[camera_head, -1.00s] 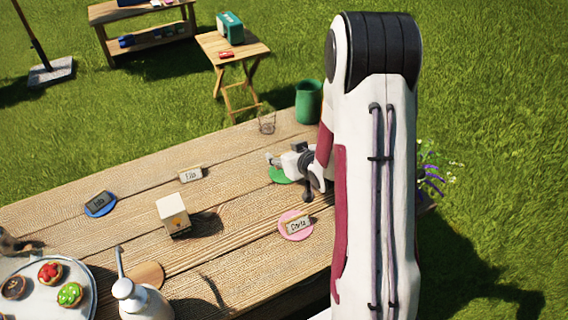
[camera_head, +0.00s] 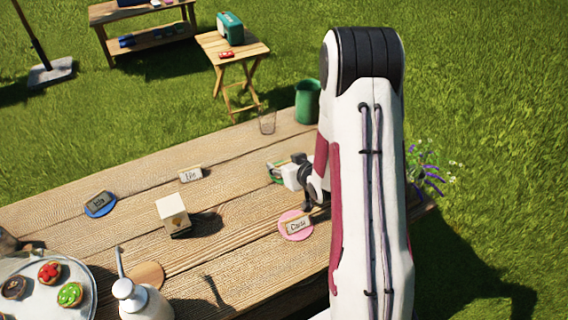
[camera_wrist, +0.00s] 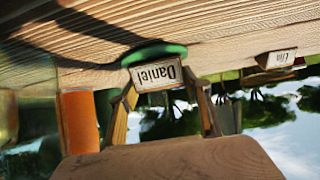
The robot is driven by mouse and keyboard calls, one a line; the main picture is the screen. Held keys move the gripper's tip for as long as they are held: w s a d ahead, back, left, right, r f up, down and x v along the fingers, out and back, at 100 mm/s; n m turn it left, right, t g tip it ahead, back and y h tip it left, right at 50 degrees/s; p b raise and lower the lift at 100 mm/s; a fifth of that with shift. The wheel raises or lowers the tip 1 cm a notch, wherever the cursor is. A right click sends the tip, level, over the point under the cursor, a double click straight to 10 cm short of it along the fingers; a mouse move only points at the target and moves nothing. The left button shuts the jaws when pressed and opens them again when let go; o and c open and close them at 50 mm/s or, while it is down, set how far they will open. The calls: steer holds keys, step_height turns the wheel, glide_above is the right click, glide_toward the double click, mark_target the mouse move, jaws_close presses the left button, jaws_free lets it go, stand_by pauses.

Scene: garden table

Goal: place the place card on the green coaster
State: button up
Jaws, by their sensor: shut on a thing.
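The place card (camera_wrist: 156,75), reading "Daniel", is between the two fingertips of my gripper (camera_wrist: 160,90) in the wrist view, where it appears upside down. My gripper is shut on it. The green coaster (camera_wrist: 153,52) shows right beside the card's lower edge; I cannot tell if they touch.
A card (camera_head: 191,174) stands to the left without a coaster. The "Carla" card (camera_head: 298,226) is on a pink coaster close in front.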

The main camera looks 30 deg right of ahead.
steer(key=shift+f, duration=0.1)
steer(key=o, duration=1)
steer(key=shift+v, duration=3.85)
steer(key=shift+w, duration=0.1)
